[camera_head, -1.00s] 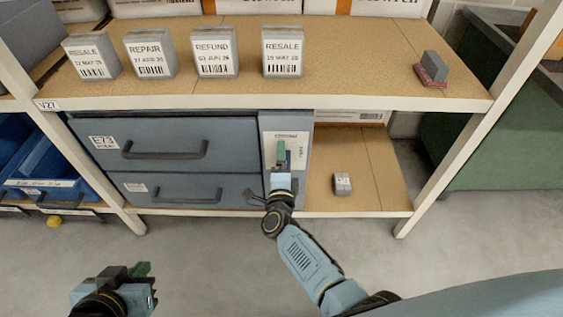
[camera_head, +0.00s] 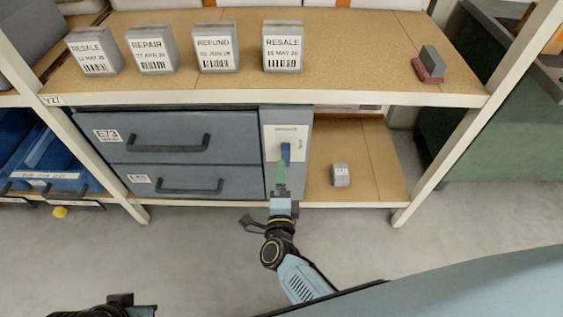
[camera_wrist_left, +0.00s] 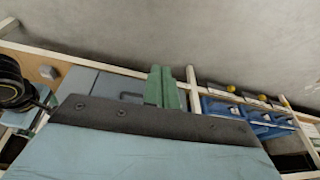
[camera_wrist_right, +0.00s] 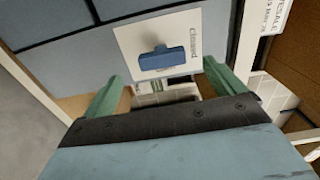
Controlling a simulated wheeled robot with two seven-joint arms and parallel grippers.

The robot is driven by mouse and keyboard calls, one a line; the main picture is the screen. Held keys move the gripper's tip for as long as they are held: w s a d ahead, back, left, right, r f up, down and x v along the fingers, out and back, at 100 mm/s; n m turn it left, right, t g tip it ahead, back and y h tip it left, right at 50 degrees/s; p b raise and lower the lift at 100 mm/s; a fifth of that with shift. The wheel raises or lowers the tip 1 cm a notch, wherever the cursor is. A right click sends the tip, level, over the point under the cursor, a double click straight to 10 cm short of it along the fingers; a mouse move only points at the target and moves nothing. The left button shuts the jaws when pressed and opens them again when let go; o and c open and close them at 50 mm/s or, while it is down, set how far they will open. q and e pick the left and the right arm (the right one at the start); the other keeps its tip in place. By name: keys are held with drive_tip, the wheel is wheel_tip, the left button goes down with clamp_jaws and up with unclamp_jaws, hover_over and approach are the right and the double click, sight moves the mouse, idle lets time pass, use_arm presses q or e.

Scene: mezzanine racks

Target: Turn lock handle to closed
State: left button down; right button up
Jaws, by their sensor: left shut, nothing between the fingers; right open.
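The blue lock handle (camera_head: 286,153) sits on a white label plate (camera_head: 298,137) on the narrow panel right of the drawers. In the head view it stands upright. My right gripper (camera_head: 281,172) is just below the handle in the head view. In the right wrist view its green fingers (camera_wrist_right: 165,85) are spread apart, and the handle shows beyond them, not gripped. My left gripper (camera_wrist_left: 161,84) is shut and empty, with its fingers together.
Two grey drawers (camera_head: 190,127) with dark bar handles are left of the lock. Several grey label blocks (camera_head: 215,48) stand on the shelf above. A small grey block (camera_head: 341,175) sits on the lower shelf to the right. Blue bins (camera_head: 45,165) are at the left.

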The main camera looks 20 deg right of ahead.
use_arm(q)
drive_tip(key=shift+a+p+x, duration=0.25)
drive_tip(key=shift+p+x, duration=0.1)
drive_tip(key=shift+x, duration=1)
use_arm(e)
drive_tip(key=shift+v, duration=2.2)
